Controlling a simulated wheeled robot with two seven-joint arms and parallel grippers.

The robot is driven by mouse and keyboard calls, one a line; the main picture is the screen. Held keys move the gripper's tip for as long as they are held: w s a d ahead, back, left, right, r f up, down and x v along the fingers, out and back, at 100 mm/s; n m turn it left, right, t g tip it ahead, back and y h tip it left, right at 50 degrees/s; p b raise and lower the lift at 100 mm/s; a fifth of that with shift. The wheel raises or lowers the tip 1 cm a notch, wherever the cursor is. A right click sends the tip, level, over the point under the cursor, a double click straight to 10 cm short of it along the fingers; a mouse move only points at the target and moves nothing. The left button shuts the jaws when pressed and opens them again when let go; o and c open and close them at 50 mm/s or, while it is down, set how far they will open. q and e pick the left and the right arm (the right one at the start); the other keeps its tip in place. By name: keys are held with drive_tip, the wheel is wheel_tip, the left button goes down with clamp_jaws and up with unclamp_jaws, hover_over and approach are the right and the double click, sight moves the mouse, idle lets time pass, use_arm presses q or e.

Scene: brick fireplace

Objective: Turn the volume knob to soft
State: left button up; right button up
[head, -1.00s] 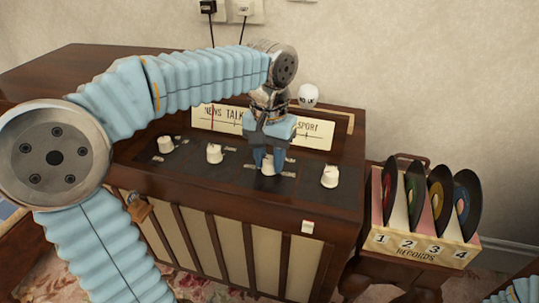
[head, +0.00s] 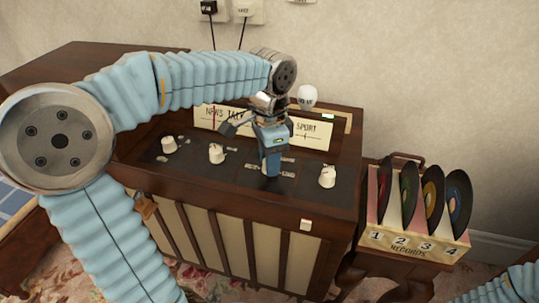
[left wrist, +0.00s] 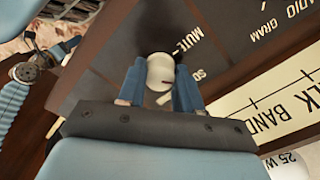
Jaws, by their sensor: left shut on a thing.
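The volume knob (left wrist: 159,72) is round and white in the left wrist view, on a dark panel with the labels "MUTE" and, partly cut off, "SO". A short dark mark on the knob points to the lower right of that view, roughly toward the "SO" side. My left gripper (head: 271,170) is shut on this knob from above, and its blue fingers (left wrist: 159,90) stand on both sides of it. In the head view the fingers hide the knob. My right gripper is out of view.
Other white knobs stand on the panel: two to the left (head: 216,153) and one to the right (head: 327,176). Behind are a tuning scale (head: 310,133) and a white bulb (head: 307,96). A record rack (head: 418,238) stands at the right.

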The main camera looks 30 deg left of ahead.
use_arm(q)
drive_tip(key=shift+m, duration=0.6)
drive_tip(key=o, duration=1)
drive_tip(key=shift+o, duration=0.2)
wheel_tip(320, 180, up, 14)
drive_tip(key=p, duration=0.2)
drive_tip(key=shift+f, duration=0.1)
